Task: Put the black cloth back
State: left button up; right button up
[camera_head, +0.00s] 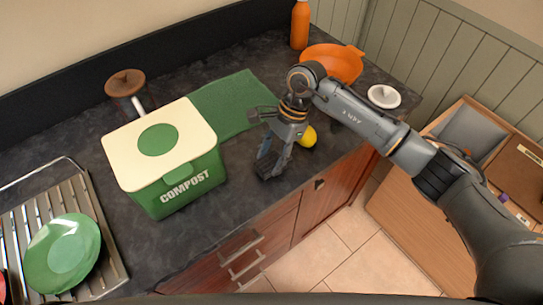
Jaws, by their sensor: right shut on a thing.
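My right gripper (268,168) reaches in from the right and points down over the counter, between the compost bin and a yellow fruit. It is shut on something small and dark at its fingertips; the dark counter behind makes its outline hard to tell. I cannot make out a black cloth clearly in this view. A green cloth (222,103) lies flat on the counter behind the bin and gripper. My left gripper is not in view.
A green compost bin (180,187) with a cream lid stands left of the gripper. The yellow fruit (307,138) is just right of it. An orange colander (333,63), orange bottle (299,25) and white dish (384,96) stand behind. A green plate (62,253) rests on the left rack.

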jog(key=shift+f+p, duration=0.3)
jog(key=shift+f, duration=0.4)
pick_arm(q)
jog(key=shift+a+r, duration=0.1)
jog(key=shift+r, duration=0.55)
pick_arm(e)
jog(key=shift+f, duration=0.1)
jog(key=shift+f+b, duration=0.15)
jog(key=shift+b, duration=0.15)
jog(key=o, duration=1)
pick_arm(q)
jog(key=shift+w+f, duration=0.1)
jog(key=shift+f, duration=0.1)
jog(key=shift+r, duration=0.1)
